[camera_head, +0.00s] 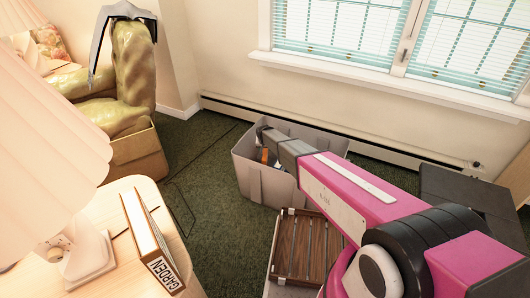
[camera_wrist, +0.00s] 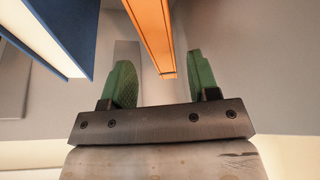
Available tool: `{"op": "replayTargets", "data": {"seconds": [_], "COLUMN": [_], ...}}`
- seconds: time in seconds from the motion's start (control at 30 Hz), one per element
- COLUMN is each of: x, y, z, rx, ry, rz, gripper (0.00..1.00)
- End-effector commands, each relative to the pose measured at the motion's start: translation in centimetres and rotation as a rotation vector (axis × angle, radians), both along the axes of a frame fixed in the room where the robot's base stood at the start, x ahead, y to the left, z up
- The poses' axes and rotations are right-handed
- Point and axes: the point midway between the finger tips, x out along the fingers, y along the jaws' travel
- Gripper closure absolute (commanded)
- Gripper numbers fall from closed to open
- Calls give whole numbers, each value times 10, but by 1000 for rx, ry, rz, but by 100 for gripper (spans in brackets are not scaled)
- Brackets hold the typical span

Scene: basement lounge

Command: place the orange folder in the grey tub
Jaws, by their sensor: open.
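The grey tub (camera_head: 262,182) stands on the green carpet below the window. The orange folder (camera_head: 265,156) shows as a small orange patch inside the tub, mostly hidden by my arm and the tub wall. In the wrist view the orange folder (camera_wrist: 153,32) appears as a long narrow edge between my two green fingers. My gripper (camera_wrist: 158,66) is open, with a visible gap between the folder and each finger. In the head view my gripper reaches down into the tub, its fingertips hidden.
A blue folder (camera_wrist: 42,38) is close on the left in the wrist view. A binder marked GARDEN (camera_head: 150,240) lies on the lamp table (camera_head: 188,270) at left. A slatted wooden rack (camera_head: 304,247) stands in front of the tub.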

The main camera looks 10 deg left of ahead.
Motion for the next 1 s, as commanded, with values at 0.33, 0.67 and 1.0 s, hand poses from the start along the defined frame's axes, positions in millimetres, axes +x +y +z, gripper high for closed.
{"op": "replayTargets", "data": {"seconds": [0.33,0.67,1.0], "x": [-20,-50,-183], "y": [-2,-79,-287], "z": [48,83,178], "rx": [0,-22,-56], "ry": [0,44,222], "rz": [0,-30,-96], "gripper": [45,45,45]}}
